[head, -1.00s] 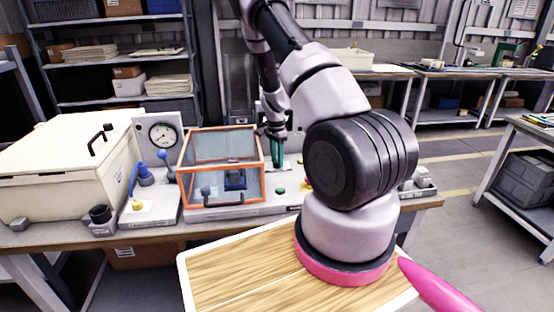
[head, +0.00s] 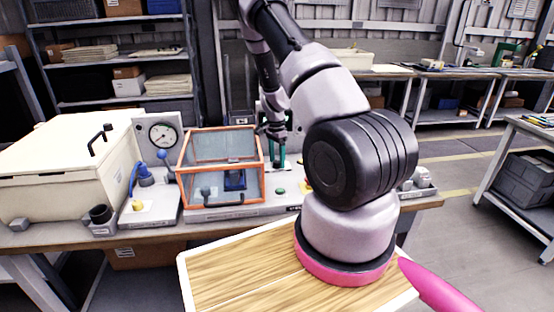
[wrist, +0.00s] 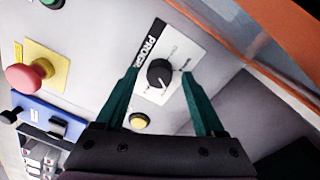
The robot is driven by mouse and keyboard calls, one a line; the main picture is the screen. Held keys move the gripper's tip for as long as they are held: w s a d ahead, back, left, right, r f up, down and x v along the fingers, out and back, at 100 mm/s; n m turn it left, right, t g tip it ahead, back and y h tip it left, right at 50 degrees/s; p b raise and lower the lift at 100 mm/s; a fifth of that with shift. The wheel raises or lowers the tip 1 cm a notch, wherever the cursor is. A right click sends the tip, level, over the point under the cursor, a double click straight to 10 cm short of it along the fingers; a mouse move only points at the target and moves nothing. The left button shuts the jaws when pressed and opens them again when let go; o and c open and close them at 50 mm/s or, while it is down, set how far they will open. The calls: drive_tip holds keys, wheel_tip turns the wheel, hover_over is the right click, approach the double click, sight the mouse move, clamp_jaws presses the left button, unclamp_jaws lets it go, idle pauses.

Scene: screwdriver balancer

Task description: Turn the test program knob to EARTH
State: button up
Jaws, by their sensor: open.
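The test program knob (wrist: 160,73) is black and round with a pale pointer line. It sits on a white label plate (wrist: 182,53) on the grey panel in the wrist view; part of the printing reads "PROGR", and the smaller position words are too small to read. My gripper (wrist: 160,72) is open, with one green finger on each side of the knob, apart from it. Whether the fingertips are level with the knob cannot be told. In the head view my gripper (head: 278,162) hangs over the panel, and my arm hides the knob.
An orange-framed clear box (head: 220,165) stands left of my gripper; its orange edge (wrist: 220,40) shows in the wrist view. Near the knob are a yellow button (wrist: 139,121) and a red mushroom button (wrist: 28,77). A cream case (head: 65,175) and a dial gauge (head: 163,135) stand further left.

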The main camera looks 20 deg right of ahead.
wheel_tip(320, 180, up, 11)
drive_tip(key=shift+w, duration=0.3)
drive_tip(key=shift+f, duration=0.1)
idle(0.4)
drive_tip(key=s+a+r+n+t+y, duration=0.1)
drive_tip(key=s+a+r+n+t, duration=0.3)
drive_tip(key=r, duration=0.8)
drive_tip(key=s+a+r+n+y, duration=0.2)
drive_tip(key=s+a+r, duration=0.4)
drive_tip(key=r, duration=0.7)
drive_tip(key=s+a+r+n+t, duration=0.2)
drive_tip(key=s+r+n, duration=0.1)
drive_tip(key=s, duration=0.6)
drive_tip(key=s+a+r+n+t, duration=0.1)
drive_tip(key=s+a+r+n, duration=0.2)
drive_tip(key=s+r, duration=0.3)
drive_tip(key=s, duration=0.3)
drive_tip(key=shift+s+a+t+h, duration=0.2)
drive_tip(key=shift+a+t+h, duration=0.05)
drive_tip(key=shift+t+h, duration=0.15)
